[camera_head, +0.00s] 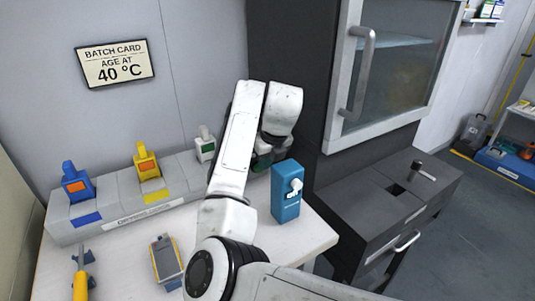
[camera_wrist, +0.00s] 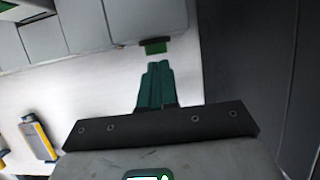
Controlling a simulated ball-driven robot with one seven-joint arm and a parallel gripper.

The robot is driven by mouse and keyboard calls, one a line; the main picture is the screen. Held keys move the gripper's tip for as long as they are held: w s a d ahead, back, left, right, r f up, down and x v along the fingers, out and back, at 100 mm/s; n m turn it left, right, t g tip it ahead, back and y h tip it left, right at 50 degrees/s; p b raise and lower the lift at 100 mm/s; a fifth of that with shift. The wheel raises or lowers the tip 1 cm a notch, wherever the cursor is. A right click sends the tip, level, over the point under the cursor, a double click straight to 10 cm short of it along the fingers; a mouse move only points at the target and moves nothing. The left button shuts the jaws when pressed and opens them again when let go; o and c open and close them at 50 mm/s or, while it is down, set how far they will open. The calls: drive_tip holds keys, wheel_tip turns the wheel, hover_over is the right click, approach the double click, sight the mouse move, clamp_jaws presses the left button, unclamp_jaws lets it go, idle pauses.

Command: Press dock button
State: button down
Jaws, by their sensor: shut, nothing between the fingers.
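The grey dock (camera_head: 120,212) runs along the wall at the back of the white table. In the wrist view, a small green piece with a dark top (camera_wrist: 155,47), which looks like the dock button, sits at the front of the grey dock. My gripper (camera_wrist: 157,66) has green fingers, shut together and empty. Their tips point at the green piece, with a small gap showing in the picture. In the head view, my gripper (camera_head: 262,160) is low over the dock's right end, largely hidden by my arm, and the button is hidden there.
Blue (camera_head: 77,183), yellow (camera_head: 146,160) and white (camera_head: 205,146) units stand in the dock. A blue box with a white knob (camera_head: 286,200) stands at the table's right. A grey-yellow device (camera_head: 166,260) and a yellow-handled tool (camera_head: 80,285) lie in front. A dark cabinet (camera_head: 290,60) rises at right.

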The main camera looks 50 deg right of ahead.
drive_tip(key=shift+w+f, duration=0.15)
drive_tip(key=shift+f, duration=0.3)
drive_tip(key=shift+w+d+r+p, duration=0.2)
drive_tip(key=shift+w+p, duration=0.4)
drive_tip(key=shift+w, duration=0.05)
drive_tip(key=shift+w+f, duration=0.15)
drive_tip(key=shift+w, duration=0.2)
